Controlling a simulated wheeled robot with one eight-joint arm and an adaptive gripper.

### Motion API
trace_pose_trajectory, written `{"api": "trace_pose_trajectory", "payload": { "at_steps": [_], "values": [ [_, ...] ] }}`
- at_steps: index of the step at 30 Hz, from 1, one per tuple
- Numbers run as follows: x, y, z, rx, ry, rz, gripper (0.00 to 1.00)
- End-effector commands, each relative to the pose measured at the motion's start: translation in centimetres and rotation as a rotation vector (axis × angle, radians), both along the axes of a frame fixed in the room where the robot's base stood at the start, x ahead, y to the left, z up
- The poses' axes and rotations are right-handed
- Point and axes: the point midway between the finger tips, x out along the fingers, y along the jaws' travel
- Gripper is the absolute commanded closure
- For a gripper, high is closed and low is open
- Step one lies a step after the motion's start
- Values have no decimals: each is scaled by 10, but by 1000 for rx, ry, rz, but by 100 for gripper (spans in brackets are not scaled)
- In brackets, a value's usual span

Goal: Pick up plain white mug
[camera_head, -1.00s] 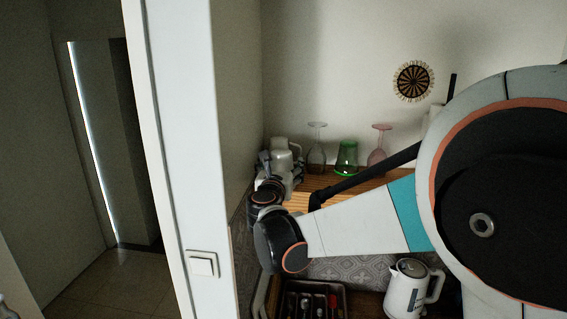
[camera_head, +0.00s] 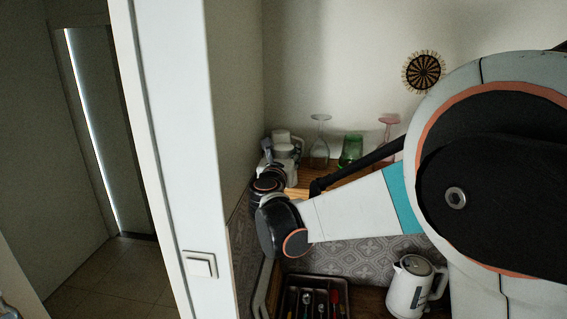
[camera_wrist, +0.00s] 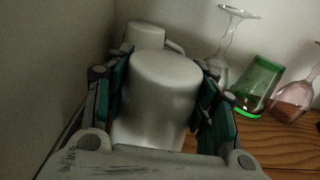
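The plain white mug (camera_wrist: 165,85) is between the fingers of my gripper (camera_wrist: 163,95) in the wrist view. The teal finger pads lie against both its sides with no clear gap. Its handle is not visible. In the head view, my gripper (camera_head: 268,160) is at the left end of the wooden shelf, beside the wall, with pale shapes around it. The mug is hard to separate from them there. Whether the mug rests on the shelf or is off it cannot be told, since its base is hidden.
Another white vessel (camera_wrist: 143,34) stands just behind the mug. A clear glass (camera_head: 319,150), a green glass (camera_head: 350,150) and a pink glass (camera_head: 387,135) stand to the right on the wooden shelf (camera_wrist: 275,142). Below are a kettle (camera_head: 408,290) and a cutlery tray (camera_head: 345,286).

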Motion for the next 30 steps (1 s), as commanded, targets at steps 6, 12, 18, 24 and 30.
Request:
{"api": "trace_pose_trajectory", "payload": {
  "at_steps": [6, 12, 18, 24, 30],
  "values": [
    [0, 0, 0, 0, 0, -1, 84],
    [0, 0, 6, 0, 0, -1, 84],
    [0, 0, 29, 0, 0, -1, 84],
    [0, -1, 71, 0, 0, -1, 84],
    [0, 0, 121, 0, 0, -1, 84]
  ]
}}
